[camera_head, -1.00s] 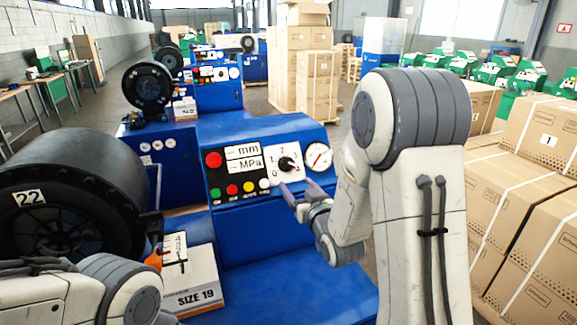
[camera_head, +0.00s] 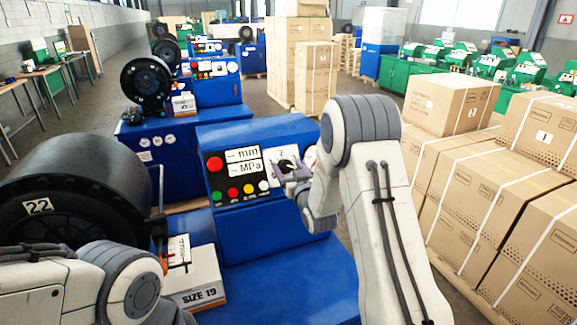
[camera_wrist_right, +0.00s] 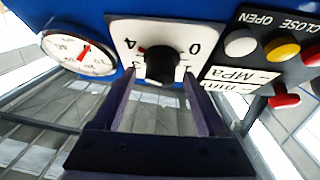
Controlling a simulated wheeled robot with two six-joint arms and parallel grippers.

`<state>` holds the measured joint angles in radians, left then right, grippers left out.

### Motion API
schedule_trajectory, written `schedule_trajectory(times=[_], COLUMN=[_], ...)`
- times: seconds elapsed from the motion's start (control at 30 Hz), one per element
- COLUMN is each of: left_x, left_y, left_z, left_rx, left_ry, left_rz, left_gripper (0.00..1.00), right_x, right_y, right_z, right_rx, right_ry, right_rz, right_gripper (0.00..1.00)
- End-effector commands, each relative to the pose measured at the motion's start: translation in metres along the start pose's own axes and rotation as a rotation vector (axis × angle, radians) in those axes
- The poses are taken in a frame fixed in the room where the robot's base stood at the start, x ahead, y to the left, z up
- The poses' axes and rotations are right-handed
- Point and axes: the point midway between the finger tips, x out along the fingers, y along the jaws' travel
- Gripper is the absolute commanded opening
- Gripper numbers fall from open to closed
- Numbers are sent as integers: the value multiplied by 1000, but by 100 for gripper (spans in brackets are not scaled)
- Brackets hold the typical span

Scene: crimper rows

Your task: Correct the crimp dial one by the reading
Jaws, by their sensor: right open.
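The crimp dial is a black knob (camera_head: 287,165) on a white numbered plate on the blue machine's sloped panel. In the right wrist view the knob (camera_wrist_right: 162,66) appears upside down, with a 4 at left and a 0 at right on its plate (camera_wrist_right: 122,30). My right gripper (camera_head: 292,173) is at the dial. Its open fingers (camera_wrist_right: 158,82) stand either side of the knob, with gaps showing. The display (camera_head: 244,161) shows dashes before mm and MPa.
A red button (camera_head: 215,164) and several smaller coloured buttons sit left of the dial. A round gauge (camera_wrist_right: 79,53) is beside it. A SIZE 19 box (camera_head: 195,285) and a big black drum marked 22 (camera_head: 75,195) are at left. Strapped cartons (camera_head: 500,190) stand at right.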

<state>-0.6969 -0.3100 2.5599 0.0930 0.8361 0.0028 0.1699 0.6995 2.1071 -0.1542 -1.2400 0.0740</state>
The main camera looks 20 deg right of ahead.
Motion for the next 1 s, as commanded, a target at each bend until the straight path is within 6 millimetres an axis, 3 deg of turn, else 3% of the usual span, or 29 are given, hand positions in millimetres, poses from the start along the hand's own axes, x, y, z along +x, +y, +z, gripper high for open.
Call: schedule_trajectory(times=[0.17,0.37,0.67,1.0], left_x=[0,0,7,41], left_y=[0,0,0,-3], left_z=[0,0,0,2], left_rx=[0,0,0,1], left_ry=[0,0,0,0], left_rz=[0,0,0,0], left_gripper=[57,57,57,57], right_x=[0,0,0,-1], right_y=[0,0,1,4], right_z=[0,0,2,5], right_rx=[0,0,-22,-190], right_ry=[0,0,2,12], right_rz=[0,0,-13,-121], right_gripper=[76,0,0,0])
